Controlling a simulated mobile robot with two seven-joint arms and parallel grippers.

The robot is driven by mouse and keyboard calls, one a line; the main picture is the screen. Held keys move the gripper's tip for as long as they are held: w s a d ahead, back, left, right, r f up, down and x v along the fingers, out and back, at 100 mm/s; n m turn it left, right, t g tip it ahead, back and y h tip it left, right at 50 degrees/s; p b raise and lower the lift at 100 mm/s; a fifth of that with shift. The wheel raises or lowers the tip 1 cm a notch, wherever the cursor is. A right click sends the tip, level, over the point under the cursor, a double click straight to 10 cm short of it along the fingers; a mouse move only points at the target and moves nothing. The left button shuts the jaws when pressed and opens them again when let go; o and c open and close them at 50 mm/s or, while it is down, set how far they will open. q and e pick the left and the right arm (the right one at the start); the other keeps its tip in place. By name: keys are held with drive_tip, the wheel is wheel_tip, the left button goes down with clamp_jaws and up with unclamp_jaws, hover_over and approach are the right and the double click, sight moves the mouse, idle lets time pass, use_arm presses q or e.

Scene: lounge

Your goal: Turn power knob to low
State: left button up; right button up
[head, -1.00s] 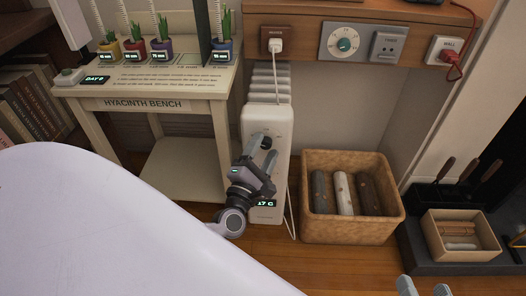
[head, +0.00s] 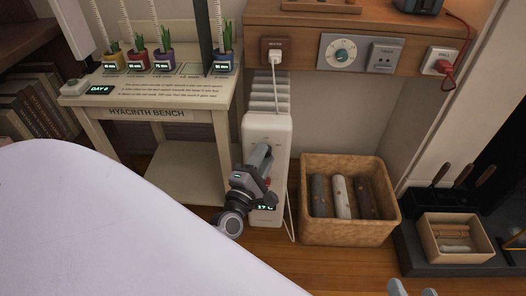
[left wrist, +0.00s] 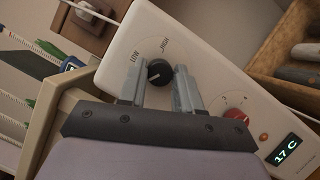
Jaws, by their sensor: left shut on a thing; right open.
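A white heater (head: 267,127) stands on the floor between the bench and the firewood basket. In the left wrist view its panel (left wrist: 205,75) has a black knob (left wrist: 160,71) beside the words LOW and HIGH. A small white mark on the knob faces the lower left of the picture.
A red knob (left wrist: 237,116), an orange light and a 17 C display (left wrist: 284,149) are beside the black knob. The hyacinth bench (head: 155,103) is left, the wood basket (head: 347,230) right. A white cord (head: 275,85) runs from the wall socket.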

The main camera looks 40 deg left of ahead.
use_arm(q)
drive_tip(key=shift+r+m+g+p, duration=0.1)
drive_tip(key=shift+m+g+p, duration=0.65)
drive_tip(key=shift+m+p, duration=1.45)
drive_tip(key=shift+r+m+g+p, duration=0.1)
drive_tip(key=shift+m+g+p, duration=0.9)
drive_tip(key=shift+p, duration=2.15)
drive_tip(key=shift+r+m+g+p, duration=0.1)
drive_tip(key=shift+m+g+p, duration=0.35)
drive_tip(key=shift+m+p, duration=1.9)
use_arm(e)
drive_tip(key=s+d+r+g+h, duration=0.1)
drive_tip(key=s+d+r+h, duration=0.3)
drive_tip(key=d, duration=0.5)
drive_tip(key=shift+r+p, duration=0.2)
drive_tip(key=shift+p, duration=0.1)
use_arm(q)
drive_tip(key=shift+n, duration=0.35)
drive_tip(key=o, duration=1)
drive_tip(key=shift+o, duration=0.2)
